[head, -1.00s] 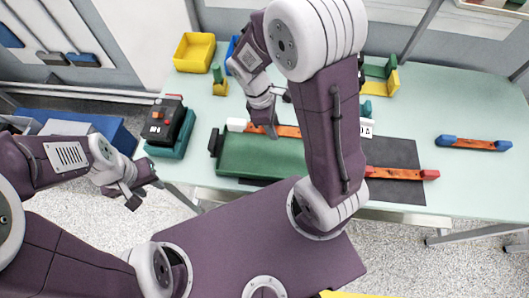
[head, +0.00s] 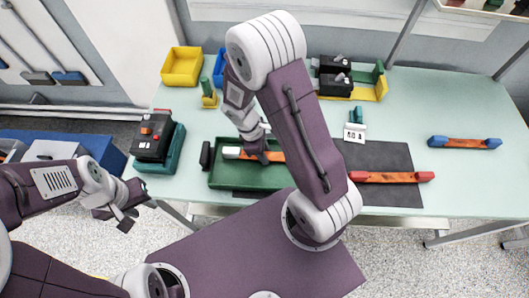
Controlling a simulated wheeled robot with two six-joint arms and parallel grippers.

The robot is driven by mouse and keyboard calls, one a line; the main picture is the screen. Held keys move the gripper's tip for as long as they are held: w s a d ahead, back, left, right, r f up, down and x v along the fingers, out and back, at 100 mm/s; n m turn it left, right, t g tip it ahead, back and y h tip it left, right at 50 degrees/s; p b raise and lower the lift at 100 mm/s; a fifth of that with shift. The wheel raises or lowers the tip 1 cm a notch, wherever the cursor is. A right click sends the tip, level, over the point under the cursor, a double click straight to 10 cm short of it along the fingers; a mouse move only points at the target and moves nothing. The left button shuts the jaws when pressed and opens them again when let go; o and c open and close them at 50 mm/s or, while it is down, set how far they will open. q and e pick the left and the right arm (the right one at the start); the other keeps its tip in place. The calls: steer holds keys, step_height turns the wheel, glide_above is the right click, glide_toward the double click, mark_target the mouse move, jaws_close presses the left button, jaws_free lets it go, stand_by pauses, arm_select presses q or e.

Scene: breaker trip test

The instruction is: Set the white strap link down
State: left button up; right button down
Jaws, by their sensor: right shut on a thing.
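The white strap link is an orange bar with a white end (head: 231,152). My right gripper (head: 262,157) is shut on its middle, and the arm hides its right end. The link lies across the upper part of the green tray (head: 228,180); I cannot tell whether it touches the tray. My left gripper (head: 127,216) is off the table's front left, empty, its fingers looking apart.
A red-ended strap link (head: 392,177) lies on the dark mat (head: 385,155), and a blue-ended one (head: 464,142) lies at right. A black box with red buttons (head: 154,136) stands left. A yellow bin (head: 182,66) and black breakers (head: 334,75) are at the back.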

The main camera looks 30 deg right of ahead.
steer(key=shift+s+f, duration=0.1)
steer(key=shift+f, duration=0.1)
steer(key=c, duration=1.1)
jaws_free()
steer(key=shift+r, duration=0.1)
steer(key=shift+o, duration=0.2)
